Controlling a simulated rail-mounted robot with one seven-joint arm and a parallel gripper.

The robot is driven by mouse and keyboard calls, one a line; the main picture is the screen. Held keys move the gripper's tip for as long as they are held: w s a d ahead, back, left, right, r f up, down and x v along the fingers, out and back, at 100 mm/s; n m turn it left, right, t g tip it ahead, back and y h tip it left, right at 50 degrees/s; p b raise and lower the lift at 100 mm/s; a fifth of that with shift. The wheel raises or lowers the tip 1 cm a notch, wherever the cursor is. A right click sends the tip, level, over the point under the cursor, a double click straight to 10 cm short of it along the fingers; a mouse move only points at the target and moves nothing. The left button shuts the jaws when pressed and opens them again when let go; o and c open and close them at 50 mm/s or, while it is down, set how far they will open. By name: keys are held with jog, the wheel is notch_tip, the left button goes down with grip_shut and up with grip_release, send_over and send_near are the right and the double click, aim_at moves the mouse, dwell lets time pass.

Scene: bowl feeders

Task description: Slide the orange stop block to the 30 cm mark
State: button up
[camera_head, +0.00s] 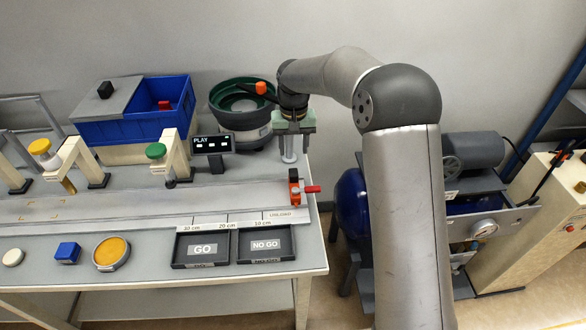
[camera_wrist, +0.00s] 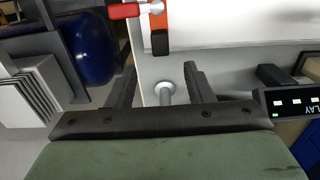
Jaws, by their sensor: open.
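The 30 cm mark (camera_head: 191,229) is on the scale along the rail's front edge, well to the block's left. My gripper (camera_head: 292,138) is open behind the block, apart from it. In the wrist view the open fingers (camera_wrist: 160,85) stand either side of a silver post (camera_wrist: 165,96). The orange block (camera_wrist: 160,20) and red handle (camera_wrist: 125,11) show beyond the fingertips, partly cut off by the frame edge.
GO (camera_head: 202,264) and NO GO (camera_head: 265,259) trays lie in front of the scale. The PLAY display (camera_head: 212,144), bowl feeder (camera_head: 242,130) and blue bin (camera_head: 135,128) stand behind the rail. The rail left of the block looks clear.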

aim_at(293, 172)
notch_tip(293, 172, down, 10)
jog(key=shift+r+p, duration=0.15)
jog(key=shift+p, duration=0.45)
grip_shut()
